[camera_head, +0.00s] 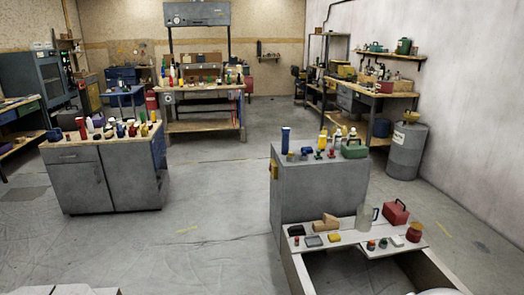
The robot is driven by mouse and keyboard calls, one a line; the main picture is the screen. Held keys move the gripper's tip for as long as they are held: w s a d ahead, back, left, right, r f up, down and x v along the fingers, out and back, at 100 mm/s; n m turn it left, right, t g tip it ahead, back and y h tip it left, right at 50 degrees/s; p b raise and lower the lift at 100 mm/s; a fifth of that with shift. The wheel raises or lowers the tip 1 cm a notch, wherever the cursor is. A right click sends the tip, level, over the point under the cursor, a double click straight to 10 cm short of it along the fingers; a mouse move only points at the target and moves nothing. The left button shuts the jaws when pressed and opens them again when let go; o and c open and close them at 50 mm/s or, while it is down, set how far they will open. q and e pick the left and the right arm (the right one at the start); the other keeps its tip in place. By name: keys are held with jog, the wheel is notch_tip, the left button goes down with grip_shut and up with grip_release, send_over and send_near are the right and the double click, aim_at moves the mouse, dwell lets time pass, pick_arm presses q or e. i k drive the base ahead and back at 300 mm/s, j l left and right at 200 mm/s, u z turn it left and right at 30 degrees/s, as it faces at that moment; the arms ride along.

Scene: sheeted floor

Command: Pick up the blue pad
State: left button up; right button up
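I cannot make out a blue pad for certain. A small, low blue item (307,151) lies on top of the grey cabinet (325,190) right of centre; it is too small to tell whether it is a pad. A tall blue cylinder (286,140) stands upright at that top's left. On the near white bench (350,236), a grey-blue flat pad (314,240) lies between a dark flat piece (296,230) and a yellow block (334,238). Neither of my grippers is in view.
The near bench also holds a red box (396,213), a clear jug (366,217) and small pieces. A grey cabinet (105,180) with several bottles stands at left. A metal drum (407,149) stands by the right wall. The sheeted floor (210,215) between the cabinets is clear.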

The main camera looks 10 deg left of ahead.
aim_at(309, 150)
jog(key=i+j, duration=0.15)
jog(key=i, duration=0.25)
jog(key=i+j, duration=0.2)
jog(key=i, duration=0.15)
jog(key=i+j, duration=0.15)
jog(key=i, duration=0.25)
